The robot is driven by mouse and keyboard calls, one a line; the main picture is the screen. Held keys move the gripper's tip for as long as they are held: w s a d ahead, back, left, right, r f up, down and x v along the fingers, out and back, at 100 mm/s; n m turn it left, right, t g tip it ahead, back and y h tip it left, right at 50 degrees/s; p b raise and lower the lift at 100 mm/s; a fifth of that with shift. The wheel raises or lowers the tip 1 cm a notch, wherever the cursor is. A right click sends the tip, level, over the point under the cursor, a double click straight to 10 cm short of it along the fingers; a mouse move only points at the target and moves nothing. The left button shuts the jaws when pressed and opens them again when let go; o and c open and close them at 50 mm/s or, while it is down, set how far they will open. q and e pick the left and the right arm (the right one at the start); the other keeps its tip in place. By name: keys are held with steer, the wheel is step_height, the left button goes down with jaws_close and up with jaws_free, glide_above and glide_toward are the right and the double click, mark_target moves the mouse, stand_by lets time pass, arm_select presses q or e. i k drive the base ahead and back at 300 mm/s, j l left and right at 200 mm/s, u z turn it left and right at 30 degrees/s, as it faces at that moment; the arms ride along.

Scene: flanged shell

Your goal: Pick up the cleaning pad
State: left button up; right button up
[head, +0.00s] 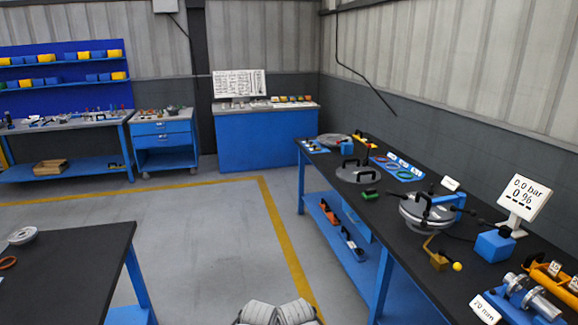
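A small green block (370,194) lies on the dark top of the right bench, in front of a grey lidded disc; it may be the cleaning pad, but it is too small to tell for sure. Neither of my grippers shows in the head view. Only pale rounded parts, which look like mine, show at the bottom middle edge.
The right bench (355,222) also carries a grey flanged shell (428,211), a handled grey disc (359,172), a blue box (494,246) and a display sign (523,198). A dark table (70,262) stands at the left. The grey floor (200,235) between them is clear.

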mark_target(370, 193)
steer(key=i+j, duration=0.1)
steer(key=i, duration=0.7)
steer(key=i+j, duration=0.1)
steer(key=i, duration=0.65)
steer(key=i+z, duration=0.4)
steer(key=i+j+z, duration=0.25)
steer(key=z, duration=0.2)
steer(key=i+j+z, duration=0.6)
steer(key=z, duration=0.25)
steer(key=i+j+z, duration=0.15)
steer(key=j+z, duration=0.25)
steer(key=i+j+z, duration=0.1)
steer(key=j+z, duration=0.35)
steer(key=j, duration=0.15)
